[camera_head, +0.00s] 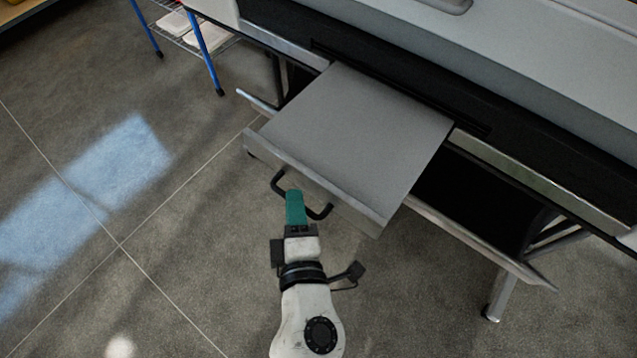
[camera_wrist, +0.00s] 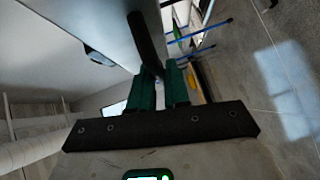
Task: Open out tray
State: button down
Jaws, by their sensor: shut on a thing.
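The grey out tray (camera_head: 360,130) sticks well out from the front of a large machine, like a drawer pulled out. A black bar handle (camera_head: 322,211) is fixed on its front face. My gripper (camera_head: 295,205), with green fingers, is shut on this handle near its middle. In the wrist view the dark handle (camera_wrist: 146,42) runs down between the two green fingers of my gripper (camera_wrist: 160,88). The fingers hide part of the handle in the head view.
The large grey and black machine (camera_head: 560,95) stands behind the tray on a metal-legged stand. A blue-legged wire rack (camera_head: 205,50) is at upper left. Below the machine at right is a dark opening. The tiled floor (camera_head: 110,260) to the left is clear.

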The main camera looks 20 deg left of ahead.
jog(key=shift+s+a+b, duration=0.15)
jog(key=shift+s+a, duration=0.1)
jog(key=shift+s, duration=0.45)
jog(key=shift+s+a+b, duration=0.2)
jog(key=shift+s, duration=0.45)
jog(key=shift+s+a+b, duration=0.15)
jog(key=shift+s+a, duration=0.1)
jog(key=shift+s, duration=0.45)
jog(key=c, duration=1.2)
grip_release()
jog(key=shift+o, duration=0.2)
jog(key=b+v, duration=0.1)
jog(key=v, duration=0.9)
jog(key=shift+s, duration=0.35)
jog(key=shift+d+r, duration=0.1)
jog(key=shift+d, duration=0.05)
